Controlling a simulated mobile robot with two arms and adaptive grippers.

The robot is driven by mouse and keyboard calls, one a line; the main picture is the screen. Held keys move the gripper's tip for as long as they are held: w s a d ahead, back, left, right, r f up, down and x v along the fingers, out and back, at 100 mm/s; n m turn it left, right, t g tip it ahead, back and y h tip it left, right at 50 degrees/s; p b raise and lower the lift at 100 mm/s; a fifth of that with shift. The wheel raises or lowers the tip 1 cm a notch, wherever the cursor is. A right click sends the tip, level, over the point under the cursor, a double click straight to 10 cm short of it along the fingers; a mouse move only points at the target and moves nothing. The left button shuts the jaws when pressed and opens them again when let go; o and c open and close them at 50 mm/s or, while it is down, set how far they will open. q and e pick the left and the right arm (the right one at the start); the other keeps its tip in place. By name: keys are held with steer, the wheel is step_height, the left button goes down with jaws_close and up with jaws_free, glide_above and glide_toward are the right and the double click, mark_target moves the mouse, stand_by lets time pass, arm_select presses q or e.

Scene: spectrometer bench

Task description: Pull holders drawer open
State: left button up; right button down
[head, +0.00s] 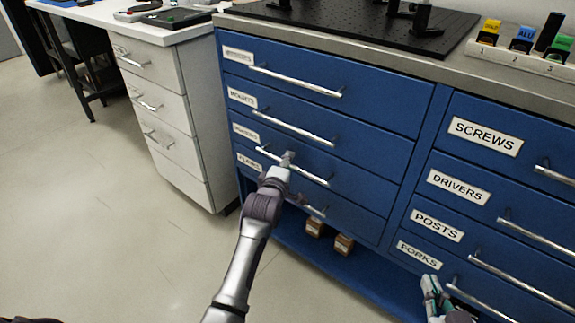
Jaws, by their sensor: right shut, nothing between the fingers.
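The left blue drawer bank has small labels that are hard to read. The third drawer down, whose label (245,134) looks like the holders one, is closed, with its front flush with its neighbours. Its silver bar handle (312,177) runs across the front. My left gripper (287,160) is at this handle, left of its middle, and its fingers overlap the bar. I cannot tell whether they are closed around it. My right gripper (431,284) is low at the bottom right, shut and empty, in front of the cabinet below the FORKS label.
A right drawer bank has labels SCREWS (485,136), DRIVERS, POSTS and FORKS, all with protruding bar handles. A white drawer unit (165,110) stands left. Small brown boxes (344,244) sit on the low shelf. The floor (90,200) at left is clear.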

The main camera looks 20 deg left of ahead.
arm_select(q)
jaws_close()
arm_select(e)
steer(key=shift+s+f, duration=0.1)
stand_by(0.3)
